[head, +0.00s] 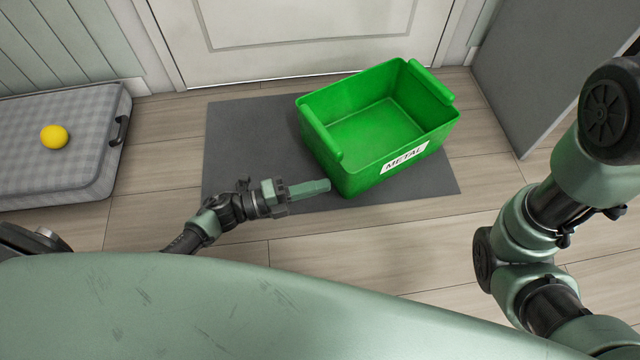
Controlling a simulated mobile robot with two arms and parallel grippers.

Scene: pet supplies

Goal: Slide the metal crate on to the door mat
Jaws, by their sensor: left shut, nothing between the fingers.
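The metal crate (372,118) is an open, empty green box with a white "METAL" label on its near side. It stands upright and slightly turned on the right half of the grey door mat (245,145), in front of the white door. My left gripper (326,185) is shut and empty, with its fingertips at the crate's near left corner. I cannot tell whether they touch it. My right arm (540,210) shows at the right, but its gripper is out of view.
A grey checked pet bed (60,175) with a yellow ball (54,137) on it lies at the left. A grey panel (545,65) stands at the right. The white door (310,30) is behind the mat. Bare wooden floor (150,160) lies between the bed and the mat.

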